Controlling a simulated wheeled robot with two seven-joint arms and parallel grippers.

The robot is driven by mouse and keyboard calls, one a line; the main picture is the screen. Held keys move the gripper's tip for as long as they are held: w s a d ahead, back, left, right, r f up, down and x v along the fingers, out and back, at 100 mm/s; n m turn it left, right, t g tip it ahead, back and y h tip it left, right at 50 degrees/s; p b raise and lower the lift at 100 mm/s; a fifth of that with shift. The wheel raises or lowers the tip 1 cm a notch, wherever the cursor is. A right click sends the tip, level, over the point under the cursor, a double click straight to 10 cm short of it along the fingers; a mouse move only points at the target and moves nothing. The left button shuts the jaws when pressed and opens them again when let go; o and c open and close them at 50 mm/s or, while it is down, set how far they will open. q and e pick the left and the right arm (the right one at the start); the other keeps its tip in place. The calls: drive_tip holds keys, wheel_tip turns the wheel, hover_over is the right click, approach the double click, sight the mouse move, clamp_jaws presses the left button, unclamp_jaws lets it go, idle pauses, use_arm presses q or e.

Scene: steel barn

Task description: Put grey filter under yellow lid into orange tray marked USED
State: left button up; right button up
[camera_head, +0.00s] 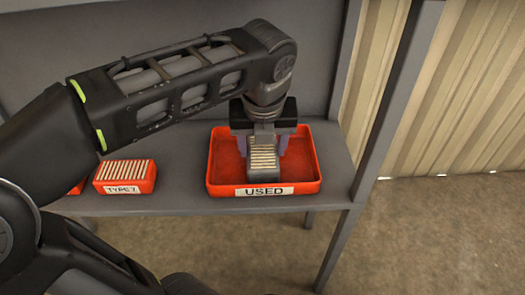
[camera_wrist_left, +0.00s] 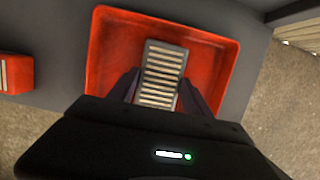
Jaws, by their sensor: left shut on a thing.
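The grey filter (camera_head: 263,160) has pale ribs on top and is between the fingers of my left gripper (camera_head: 265,147), which is shut on it. The filter also shows in the left wrist view (camera_wrist_left: 161,75), over the tray. The orange tray (camera_head: 307,188) has a white label reading USED on its front and stands on a grey shelf. The gripper and filter are inside the tray's outline, and the filter's lower end is near the tray floor; I cannot tell whether it touches. No yellow lid is in view. My right gripper is not in view.
An orange box marked TYPE 2 or similar (camera_head: 125,176), with pale ribs, stands on the shelf left of the tray. Part of another orange thing (camera_head: 77,188) shows beside it, mostly behind my arm. A grey shelf post (camera_head: 391,110) rises right of the tray.

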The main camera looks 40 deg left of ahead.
sight(263, 149)
use_arm(q)
drive_tip(key=shift+r, duration=0.1)
drive_tip(key=o, duration=1.4)
drive_tip(key=shift+f, duration=0.2)
drive_tip(key=p+v, duration=0.3)
drive_tip(key=shift+r, duration=0.4)
drive_tip(key=s+d+p, duration=0.1)
drive_tip(key=s+d, duration=0.1)
drive_tip(key=s, duration=0.1)
drive_tip(key=s+d+p, duration=0.1)
drive_tip(key=s+d, duration=0.1)
drive_tip(key=s, duration=0.1)
drive_tip(key=s+d+p, duration=0.1)
drive_tip(key=s+d, duration=0.2)
drive_tip(key=shift+s+d+f, duration=0.1)
drive_tip(key=shift+s+f, duration=0.15)
drive_tip(key=shift+s, duration=0.05)
